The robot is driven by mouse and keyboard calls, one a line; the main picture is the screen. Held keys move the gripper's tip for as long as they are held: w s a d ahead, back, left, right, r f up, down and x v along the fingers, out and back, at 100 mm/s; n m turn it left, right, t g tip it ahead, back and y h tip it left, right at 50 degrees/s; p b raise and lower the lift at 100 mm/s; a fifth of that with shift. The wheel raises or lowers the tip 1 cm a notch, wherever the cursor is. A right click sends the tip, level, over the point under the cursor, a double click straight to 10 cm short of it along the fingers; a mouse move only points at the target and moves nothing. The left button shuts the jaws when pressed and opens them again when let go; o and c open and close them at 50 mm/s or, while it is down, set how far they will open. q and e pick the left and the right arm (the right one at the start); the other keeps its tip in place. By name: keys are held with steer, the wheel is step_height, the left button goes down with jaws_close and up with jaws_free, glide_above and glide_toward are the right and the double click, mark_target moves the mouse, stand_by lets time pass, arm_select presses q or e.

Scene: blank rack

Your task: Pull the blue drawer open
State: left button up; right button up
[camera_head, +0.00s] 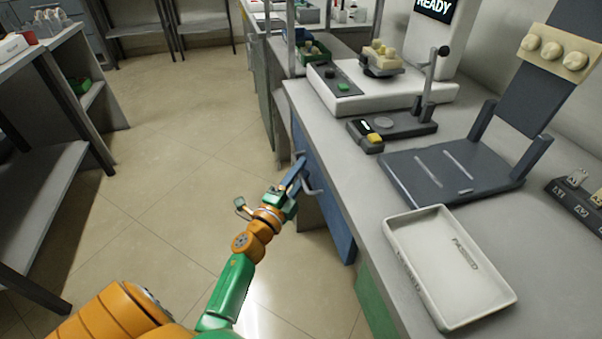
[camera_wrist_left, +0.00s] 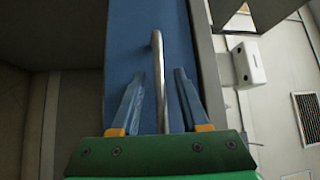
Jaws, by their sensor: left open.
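The blue drawer (camera_head: 335,205) is in the side of the workbench, under the grey top, at the centre of the head view. Its blue front (camera_wrist_left: 128,45) fills the middle of the left wrist view. The drawer has a silver bar handle (camera_head: 312,188). My left gripper (camera_head: 298,170) is at the drawer front, with its arm coming up from below. In the left wrist view the open fingers (camera_wrist_left: 157,78) stand one on each side of the handle bar (camera_wrist_left: 158,75), with gaps visible between. My right gripper is not in view.
A white tray (camera_head: 395,243) marked "PASSED", a dark fixture (camera_head: 415,180) and a white device (camera_head: 403,97) stand on the workbench (camera_head: 370,205). Shelving (camera_head: 50,190) stands at the left. The floor (camera_head: 175,130) between is clear.

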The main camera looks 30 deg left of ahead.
arm_select(q)
jaws_close()
stand_by(1.4)
